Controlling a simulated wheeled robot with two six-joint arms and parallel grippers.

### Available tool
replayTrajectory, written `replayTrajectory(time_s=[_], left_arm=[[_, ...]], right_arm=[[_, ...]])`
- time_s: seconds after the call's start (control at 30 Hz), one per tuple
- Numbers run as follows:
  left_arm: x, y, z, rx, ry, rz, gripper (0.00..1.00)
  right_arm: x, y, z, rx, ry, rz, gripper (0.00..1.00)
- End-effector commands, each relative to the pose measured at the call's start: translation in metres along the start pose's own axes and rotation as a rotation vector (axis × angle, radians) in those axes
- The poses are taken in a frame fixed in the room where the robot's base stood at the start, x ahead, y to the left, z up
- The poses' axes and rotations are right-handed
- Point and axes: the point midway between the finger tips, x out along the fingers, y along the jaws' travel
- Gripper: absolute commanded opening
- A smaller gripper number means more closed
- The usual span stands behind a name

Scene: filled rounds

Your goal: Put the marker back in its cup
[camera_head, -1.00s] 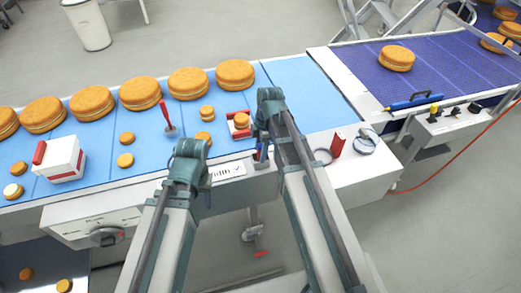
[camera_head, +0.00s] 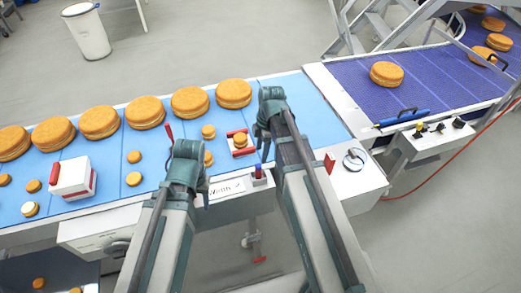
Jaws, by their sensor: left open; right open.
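A small blue piece with a red top (camera_head: 258,173) stands at the front edge of the light-blue belt, right of a white card with tally marks (camera_head: 226,188). It may be the marker or its cup; it is too small to tell which. My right gripper (camera_head: 270,103) is open and empty, above the belt and up-picture from this piece. My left gripper (camera_head: 187,152) is open and empty, further left over the belt's front part. It partly hides a red-handled tool (camera_head: 168,131) behind it.
Several large round cakes (camera_head: 146,112) line the light-blue belt's far side, with smaller rounds nearer. A red tray (camera_head: 239,143) holds one round beside my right gripper. A white-and-red box (camera_head: 72,178) stands left. A purple belt (camera_head: 440,75) lies right.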

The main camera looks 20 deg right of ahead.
Motion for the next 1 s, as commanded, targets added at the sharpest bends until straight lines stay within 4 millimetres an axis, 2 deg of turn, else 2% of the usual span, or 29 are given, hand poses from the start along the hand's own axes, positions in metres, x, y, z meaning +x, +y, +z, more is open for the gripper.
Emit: replayTrajectory(time_s=[0.03, 0.27, 0.43, 0.7, 0.9, 1.0], left_arm=[[-0.009, -0.001, 0.001, -0.001, 0.000, 0.000, 0.50], [-0.012, -0.001, 0.001, -0.003, 0.000, 0.001, 0.50], [-0.011, -0.001, 0.001, -0.003, 0.000, 0.001, 0.50], [-0.011, -0.001, 0.001, -0.003, 0.000, 0.001, 0.50], [-0.011, -0.001, 0.001, -0.003, 0.000, 0.001, 0.50], [-0.011, -0.001, 0.001, -0.003, 0.000, 0.001, 0.50]], right_arm=[[-0.009, 0.000, 0.000, 0.000, 0.000, 0.000, 0.59], [-0.012, 0.000, 0.000, 0.002, 0.000, 0.000, 0.59], [-0.009, -0.015, -0.018, 0.112, -0.020, -0.010, 0.59], [0.000, -0.076, -0.080, 0.644, -0.124, 0.000, 0.59], [0.003, -0.116, -0.109, 1.013, -0.185, 0.058, 0.59], [0.003, -0.129, -0.117, 1.140, -0.202, 0.087, 0.59]])
